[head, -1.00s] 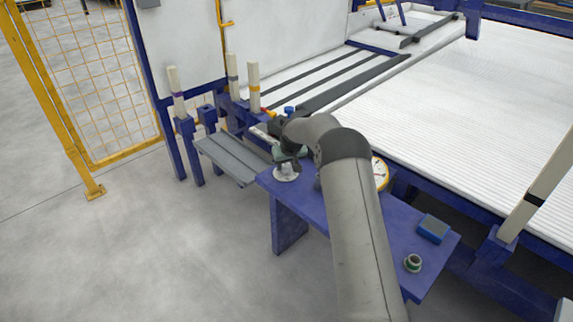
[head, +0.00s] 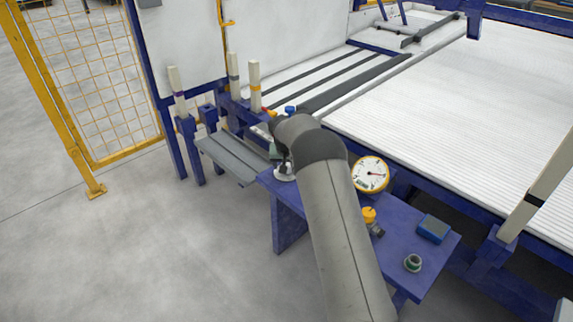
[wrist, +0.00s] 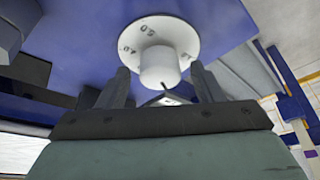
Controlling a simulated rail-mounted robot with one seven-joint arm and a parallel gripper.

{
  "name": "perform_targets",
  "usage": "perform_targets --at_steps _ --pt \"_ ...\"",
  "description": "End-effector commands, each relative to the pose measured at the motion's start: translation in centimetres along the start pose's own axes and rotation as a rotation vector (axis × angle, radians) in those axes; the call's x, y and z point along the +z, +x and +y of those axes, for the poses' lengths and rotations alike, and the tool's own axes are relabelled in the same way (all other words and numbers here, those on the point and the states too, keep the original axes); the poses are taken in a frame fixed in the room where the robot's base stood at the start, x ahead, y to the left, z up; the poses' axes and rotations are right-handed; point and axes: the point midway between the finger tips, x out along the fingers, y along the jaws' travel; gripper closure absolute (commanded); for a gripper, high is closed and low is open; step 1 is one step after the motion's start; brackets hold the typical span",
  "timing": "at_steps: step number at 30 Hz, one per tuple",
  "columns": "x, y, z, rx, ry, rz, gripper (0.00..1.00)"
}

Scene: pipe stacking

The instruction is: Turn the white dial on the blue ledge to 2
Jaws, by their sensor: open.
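The white dial (wrist: 184,36) is a round plate with a raised white knob (wrist: 159,66) on the blue ledge (wrist: 80,50). In the head view the dial (head: 285,175) is partly covered at the ledge's left end. My gripper (wrist: 160,70) is open, with one dark finger on each side of the knob. I cannot tell whether either finger touches it. In the head view my arm hides most of the gripper.
On the ledge to the right are a round gauge (head: 370,174), a yellow-capped fitting (head: 369,215), a blue box (head: 433,229) and a green ring fitting (head: 412,263). A grey tray (head: 228,158) lies left of the ledge. Pale upright pipes (head: 254,85) stand behind it.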

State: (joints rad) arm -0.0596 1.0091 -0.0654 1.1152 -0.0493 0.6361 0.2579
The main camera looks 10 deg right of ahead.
Motion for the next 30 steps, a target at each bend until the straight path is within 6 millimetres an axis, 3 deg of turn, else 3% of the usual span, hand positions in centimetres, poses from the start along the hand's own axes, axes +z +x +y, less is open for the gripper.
perform_targets --at_steps 4,8,21,30 --pt "-0.1 -0.5 0.0 0.0 -0.001 0.001 0.4" --pt "-0.2 -2.3 -0.1 -0.001 -0.001 0.002 0.4" --pt "-0.2 -12.8 0.0 -0.001 0.0 0.003 0.4" --pt "0.0 -16.9 0.0 0.0 -0.001 0.0 0.4"
